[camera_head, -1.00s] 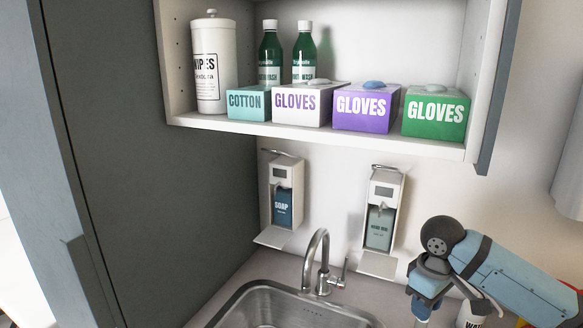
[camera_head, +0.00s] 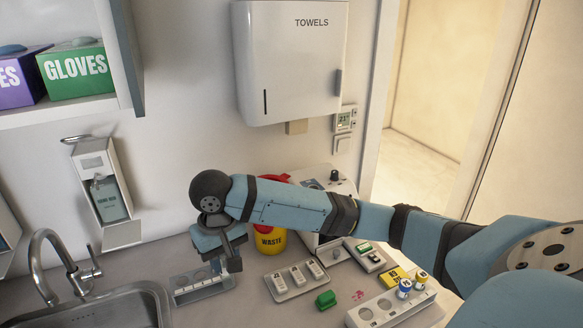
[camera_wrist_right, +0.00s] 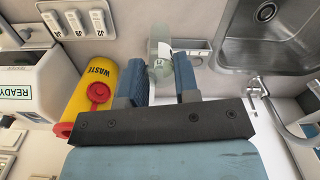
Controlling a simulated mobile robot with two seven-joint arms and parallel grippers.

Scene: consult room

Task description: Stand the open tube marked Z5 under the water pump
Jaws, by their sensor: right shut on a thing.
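My right gripper (camera_head: 229,262) points down at the left of the counter, over a small grey rack (camera_head: 188,296) near the sink. In the right wrist view its two blue fingers (camera_wrist_right: 166,80) are shut on a pale greenish, see-through tube (camera_wrist_right: 160,50). I cannot read a Z5 mark on it. In that view the tube overlaps the end of the rack (camera_wrist_right: 203,45); I cannot tell whether it is in the rack or above it. In the head view my gripper mostly hides the tube. I cannot make out a water pump. My left gripper is not in view.
The sink (camera_head: 105,308) is left of the rack. A yellow waste bin (camera_head: 270,240) stands behind my right arm. Right of the rack are a tray (camera_head: 287,294) of white pieces, a green block (camera_head: 326,300) and a white holder (camera_head: 368,317) with capped vials. A hand-rub dispenser (camera_head: 107,198) hangs behind.

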